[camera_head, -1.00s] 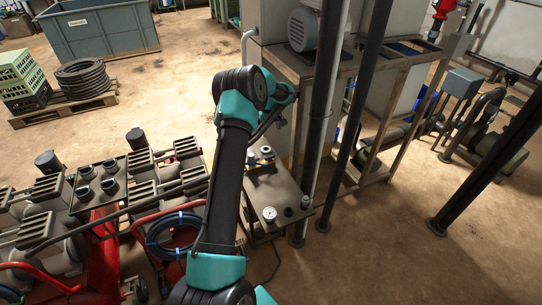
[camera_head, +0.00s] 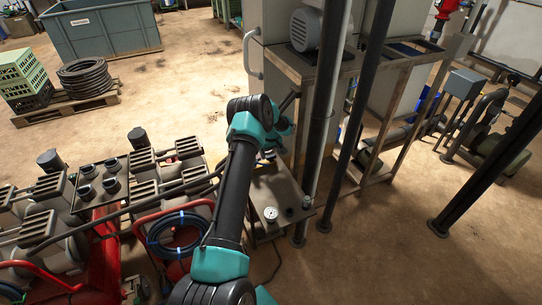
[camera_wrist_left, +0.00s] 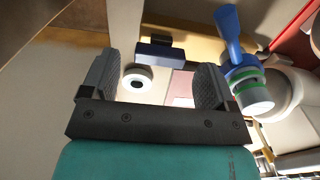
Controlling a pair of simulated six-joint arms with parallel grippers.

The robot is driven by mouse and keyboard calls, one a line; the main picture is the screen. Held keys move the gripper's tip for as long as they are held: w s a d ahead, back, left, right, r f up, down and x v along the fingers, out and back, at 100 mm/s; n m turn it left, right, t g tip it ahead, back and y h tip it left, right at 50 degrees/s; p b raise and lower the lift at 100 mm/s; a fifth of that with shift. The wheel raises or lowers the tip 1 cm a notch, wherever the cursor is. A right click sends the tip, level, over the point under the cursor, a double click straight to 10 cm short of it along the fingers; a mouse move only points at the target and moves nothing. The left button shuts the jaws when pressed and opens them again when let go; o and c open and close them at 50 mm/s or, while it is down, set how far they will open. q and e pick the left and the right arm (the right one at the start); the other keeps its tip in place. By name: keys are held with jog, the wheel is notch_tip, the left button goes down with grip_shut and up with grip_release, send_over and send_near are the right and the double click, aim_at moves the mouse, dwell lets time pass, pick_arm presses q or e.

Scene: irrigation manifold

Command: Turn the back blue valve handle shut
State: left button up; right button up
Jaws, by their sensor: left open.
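In the left wrist view, a blue valve handle (camera_wrist_left: 228,35) stands on a pale valve body with a green ring (camera_wrist_left: 247,85). It lies just right of my left gripper (camera_wrist_left: 155,68), outside the right finger. The gripper is open, and no handle is between its fingers. I cannot tell whether this handle is the back one. In the head view my left arm (camera_head: 235,190) reaches over the small manifold table (camera_head: 282,190) and hides most of the fittings. The gripper's fingers are hidden there. My right gripper is not in view.
A round white gauge (camera_head: 271,213) sits on the table's front part. In the wrist view a white ring-shaped part (camera_wrist_left: 137,78) and a dark blue block (camera_wrist_left: 160,52) show beyond the fingers. Dark posts (camera_head: 327,115) stand close right of the table. A coiled blue hose (camera_head: 175,233) lies left.

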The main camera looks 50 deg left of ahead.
pick_arm(q)
jog(key=shift+f, duration=0.85)
jog(key=shift+c, duration=0.2)
jog(key=c, duration=0.9)
